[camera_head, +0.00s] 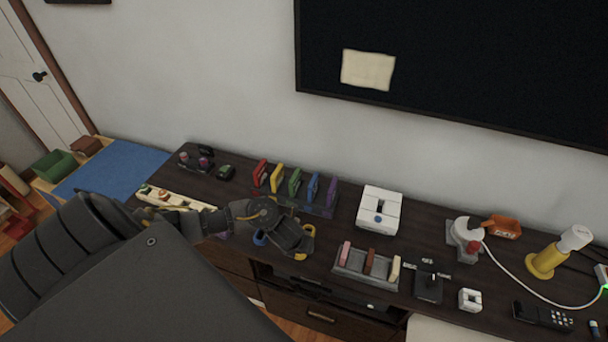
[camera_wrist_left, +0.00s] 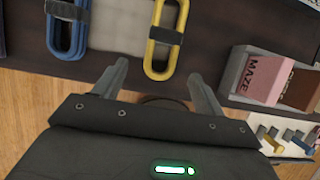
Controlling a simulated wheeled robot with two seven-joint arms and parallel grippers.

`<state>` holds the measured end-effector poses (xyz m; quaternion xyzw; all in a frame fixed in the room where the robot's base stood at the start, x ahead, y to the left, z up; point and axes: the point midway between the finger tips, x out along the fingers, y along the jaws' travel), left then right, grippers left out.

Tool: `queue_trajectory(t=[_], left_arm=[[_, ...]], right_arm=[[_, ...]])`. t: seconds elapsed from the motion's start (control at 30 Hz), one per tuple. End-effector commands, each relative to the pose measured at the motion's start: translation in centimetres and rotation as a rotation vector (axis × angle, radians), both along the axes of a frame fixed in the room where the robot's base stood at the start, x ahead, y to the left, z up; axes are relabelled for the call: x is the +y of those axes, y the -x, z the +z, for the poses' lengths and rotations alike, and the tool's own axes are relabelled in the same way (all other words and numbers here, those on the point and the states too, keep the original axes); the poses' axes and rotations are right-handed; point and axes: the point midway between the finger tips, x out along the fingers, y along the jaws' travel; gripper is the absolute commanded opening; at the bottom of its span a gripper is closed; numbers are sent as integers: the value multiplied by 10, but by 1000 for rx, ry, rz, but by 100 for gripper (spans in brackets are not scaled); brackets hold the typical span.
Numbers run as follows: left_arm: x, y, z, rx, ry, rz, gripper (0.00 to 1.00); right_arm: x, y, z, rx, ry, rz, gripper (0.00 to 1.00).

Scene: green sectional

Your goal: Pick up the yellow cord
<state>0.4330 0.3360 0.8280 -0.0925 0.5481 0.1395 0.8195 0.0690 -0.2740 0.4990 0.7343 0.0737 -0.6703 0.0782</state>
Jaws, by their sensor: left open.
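The yellow cord (camera_wrist_left: 150,55) is a long coiled loop with a black band around it, lying near the edge of the dark cabinet top. In the head view the yellow cord (camera_head: 309,240) is partly hidden by my left gripper (camera_head: 294,246). In the left wrist view my left gripper (camera_wrist_left: 158,72) is open and empty. Its two fingers are spread on either side of the near end of the yellow cord, and I cannot tell their height above it. My right gripper is not in view.
A blue cord (camera_wrist_left: 52,35) lies left of the yellow one. A grey holder (camera_head: 368,275) with coloured blocks stands close to its right. A rack of coloured upright pieces (camera_head: 312,188) is behind. A white box (camera_head: 379,210) stands farther right. The cabinet's front edge is close.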

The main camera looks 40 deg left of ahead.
Motion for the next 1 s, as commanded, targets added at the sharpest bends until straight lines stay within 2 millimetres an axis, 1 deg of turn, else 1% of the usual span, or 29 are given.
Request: queue_trajectory(t=[0.03,0.23,0.5,0.6,0.87,0.9,1.0], left_arm=[[1,-1,-4,0,-1,0,71],[1,-3,-7,-1,2,1,71],[3,-17,-43,1,2,1,71],[5,-21,-50,1,1,2,71],[5,-22,-52,-1,1,1,71],[5,-22,-52,-1,1,1,68],[5,-22,-52,0,1,1,55]], right_arm=[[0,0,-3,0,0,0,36],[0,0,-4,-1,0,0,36],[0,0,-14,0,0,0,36],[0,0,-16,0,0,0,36],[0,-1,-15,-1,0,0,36],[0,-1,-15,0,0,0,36],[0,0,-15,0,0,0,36]])
